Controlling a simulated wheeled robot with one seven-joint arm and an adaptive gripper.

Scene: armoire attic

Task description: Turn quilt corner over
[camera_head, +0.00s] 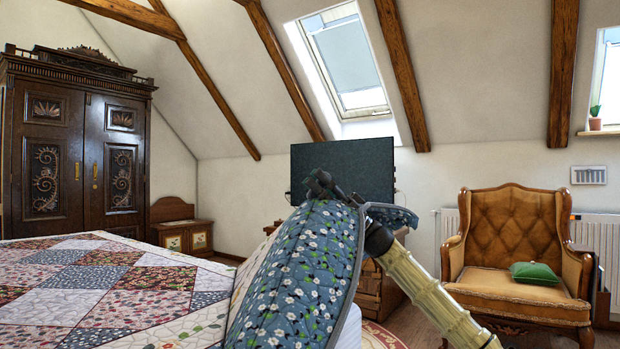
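The patchwork quilt (120,285) lies over the bed at the lower left, with red, cream and blue floral squares on top. Its near right part is lifted and folds up, showing a blue-green side with white flowers (295,270). My gripper (325,190) is at the top of this raised part, at the quilt's edge, with cloth hanging on both sides of it. My arm reaches in from the lower right. The fingertips are small and partly hidden by cloth, but the raised cloth hangs from them. A bit of white bed side shows under the raised quilt.
A dark carved armoire (75,150) stands at the left and a low wooden chest (185,235) beyond the bed. A dark screen (345,172) stands behind my gripper. A tan leather armchair (515,240) with a green cushion (535,273) is at the right.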

